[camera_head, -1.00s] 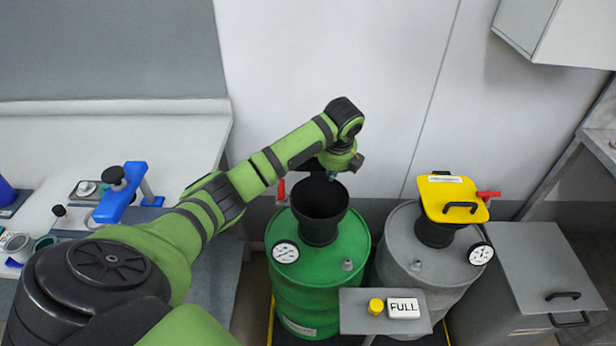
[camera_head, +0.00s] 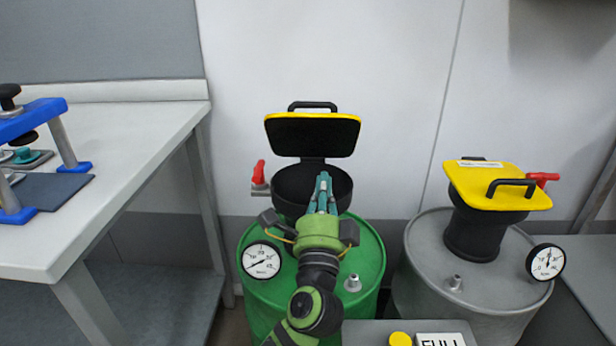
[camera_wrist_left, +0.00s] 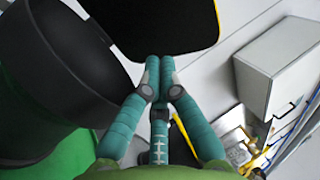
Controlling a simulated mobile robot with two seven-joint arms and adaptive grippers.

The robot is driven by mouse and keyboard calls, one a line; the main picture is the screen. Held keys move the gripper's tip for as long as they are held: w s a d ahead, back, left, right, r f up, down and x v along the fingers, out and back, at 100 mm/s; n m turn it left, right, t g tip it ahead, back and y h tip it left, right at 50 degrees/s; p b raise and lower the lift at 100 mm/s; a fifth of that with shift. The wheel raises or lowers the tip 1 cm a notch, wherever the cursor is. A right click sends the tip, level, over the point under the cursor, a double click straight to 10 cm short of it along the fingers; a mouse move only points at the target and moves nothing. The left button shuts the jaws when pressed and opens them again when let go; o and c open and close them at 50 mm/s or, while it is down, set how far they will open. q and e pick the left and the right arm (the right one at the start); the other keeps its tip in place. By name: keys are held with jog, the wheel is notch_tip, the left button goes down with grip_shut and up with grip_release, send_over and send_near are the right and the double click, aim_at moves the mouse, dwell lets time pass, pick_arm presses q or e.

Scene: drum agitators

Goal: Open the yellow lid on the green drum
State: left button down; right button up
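The green drum (camera_head: 360,255) stands in the middle of the head view, with a black funnel neck (camera_head: 285,185) on top. Its yellow lid (camera_head: 312,134) stands raised at the back of the neck. The lid's black underside faces me, with a yellow rim and a black handle at the top edge. My left gripper (camera_head: 323,176) is over the neck, its teal fingers drawn together with nothing between them. In the left wrist view the fingertips (camera_wrist_left: 159,60) nearly meet below the lid's dark underside (camera_wrist_left: 160,25), beside the neck (camera_wrist_left: 60,75). I cannot tell whether they touch the lid.
A grey drum (camera_head: 470,275) with a lowered yellow lid (camera_head: 497,183) stands to the right. Red valve handles (camera_head: 259,172) and gauges (camera_head: 261,260) sit on the drums. A FULL sign (camera_head: 440,340) is at the front. A white workbench (camera_head: 130,130) is at left.

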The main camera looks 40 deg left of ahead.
aim_at(310, 128)
pick_arm(q)
jog(key=s+f+t+y+b, duration=0.2)
jog(key=s+b, duration=0.1)
jog(key=s, duration=0.2)
jog(key=shift+n, duration=0.4)
jog(key=p+x, duration=0.3)
jog(key=x, duration=1.1)
jog(key=shift+a+r+p, duration=0.2)
jog(key=shift+r+p, duration=0.1)
jog(key=shift+r, duration=0.15)
pick_arm(e)
notch_tip(310, 128, down, 8)
jog(key=s+g, duration=0.1)
jog(key=shift+s+d+f+g, duration=0.25)
jog(key=shift+s+d+g, duration=0.05)
jog(key=shift+s+d, duration=0.05)
jog(key=shift+f, duration=0.1)
